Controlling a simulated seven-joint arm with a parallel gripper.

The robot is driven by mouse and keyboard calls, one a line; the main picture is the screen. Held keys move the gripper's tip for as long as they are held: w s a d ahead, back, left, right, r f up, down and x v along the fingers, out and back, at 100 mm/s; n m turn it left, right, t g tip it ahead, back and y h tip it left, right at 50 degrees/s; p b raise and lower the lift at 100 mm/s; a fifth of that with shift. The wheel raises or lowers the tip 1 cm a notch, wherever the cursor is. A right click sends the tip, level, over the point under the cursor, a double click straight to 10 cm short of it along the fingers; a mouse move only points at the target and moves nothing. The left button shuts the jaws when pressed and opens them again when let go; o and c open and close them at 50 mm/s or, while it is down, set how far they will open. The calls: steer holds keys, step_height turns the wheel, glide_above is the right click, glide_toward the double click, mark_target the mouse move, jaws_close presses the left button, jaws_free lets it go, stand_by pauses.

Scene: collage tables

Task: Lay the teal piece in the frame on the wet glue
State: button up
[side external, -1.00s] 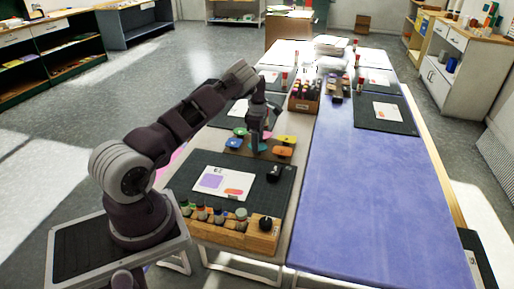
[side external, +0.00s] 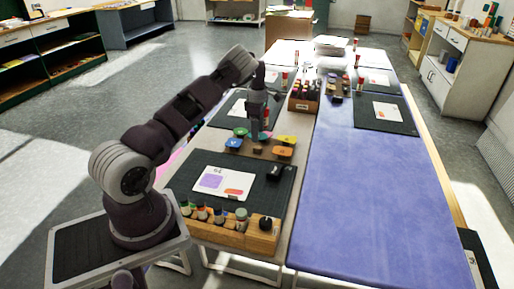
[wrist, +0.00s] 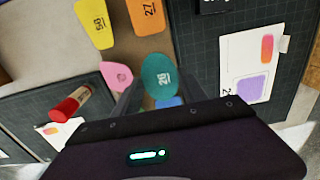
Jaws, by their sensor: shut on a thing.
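My gripper (side external: 259,135) is shut on the teal piece (wrist: 159,77), an oval marked 26, which sits between the fingertips in the wrist view. The white sheet (side external: 207,189) lies on the near dark mat, with a purple shape (side external: 212,181) and an orange-red shape (side external: 234,191). The sheet (wrist: 229,68) is to the right in the wrist view, away from my gripper. I cannot make out which printed area bears wet glue.
Yellow (side external: 286,140), orange (side external: 283,151), blue (side external: 233,143) and green (side external: 240,132) pieces lie around my gripper; a pink piece (wrist: 117,76) is close by. A black object (side external: 274,172) rests on the mat (side external: 262,192). A wooden rack of bottles (side external: 262,236) lines the near edge.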

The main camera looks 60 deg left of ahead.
stand_by(0.3)
steer(key=shift+s+a+n, duration=0.15)
steer(key=shift+s+n, duration=0.05)
steer(key=shift+n, duration=0.2)
steer(key=s+n, duration=0.8)
steer(key=n, duration=0.9)
glide_above(212, 181)
steer(key=shift+w+a+f, duration=0.1)
steer(key=shift+f, duration=2.6)
steer(key=shift+f, duration=0.1)
steer(key=shift+f, duration=0.35)
